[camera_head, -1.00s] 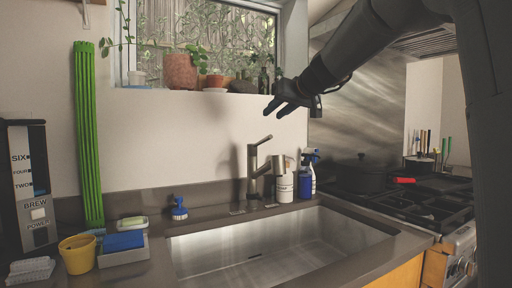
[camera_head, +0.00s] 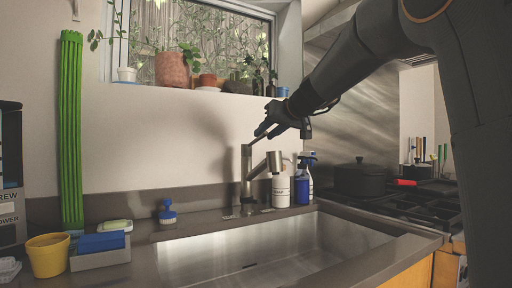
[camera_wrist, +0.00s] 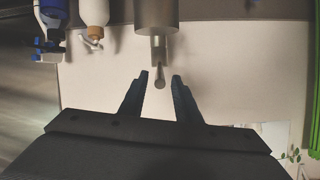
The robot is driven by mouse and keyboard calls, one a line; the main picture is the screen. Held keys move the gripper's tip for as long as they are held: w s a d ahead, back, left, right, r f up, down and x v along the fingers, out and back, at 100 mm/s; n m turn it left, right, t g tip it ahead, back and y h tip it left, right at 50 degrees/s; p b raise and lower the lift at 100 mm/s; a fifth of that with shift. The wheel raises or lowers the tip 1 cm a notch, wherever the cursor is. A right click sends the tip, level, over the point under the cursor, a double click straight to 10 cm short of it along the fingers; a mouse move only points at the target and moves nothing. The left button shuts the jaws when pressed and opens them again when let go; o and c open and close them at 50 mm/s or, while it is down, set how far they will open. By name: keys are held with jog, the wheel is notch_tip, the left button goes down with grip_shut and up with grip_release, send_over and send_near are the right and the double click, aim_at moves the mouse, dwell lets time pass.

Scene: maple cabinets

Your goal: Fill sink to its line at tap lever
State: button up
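The steel tap (camera_head: 247,178) stands behind the sink, with its thin lever (camera_head: 254,141) sticking up and to the right from the top. My gripper (camera_head: 266,131) is just above and right of the lever, fingers pointing left. In the wrist view my gripper (camera_wrist: 160,75) is open, and the lever (camera_wrist: 160,82) shows in the gap between the fingertips. I cannot tell whether a finger touches it. The steel sink (camera_head: 300,245) shows no clear water, and no stream shows under the spout. I cannot make out a fill line.
A soap bottle (camera_head: 281,189) and a blue spray bottle (camera_head: 303,185) stand right of the tap. A blue brush (camera_head: 167,212) stands to its left. Potted plants (camera_head: 172,68) line the sill above. A yellow cup (camera_head: 47,256) is at left, a stove pot (camera_head: 360,178) at right.

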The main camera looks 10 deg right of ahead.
aim_at(249, 146)
jog(key=p+x, duration=0.1)
jog(key=x, duration=0.6)
jog(key=shift+w+f, duration=0.1)
jog(key=shift+w, duration=0.15)
jog(key=shift+c, duration=0.2)
grip_shut()
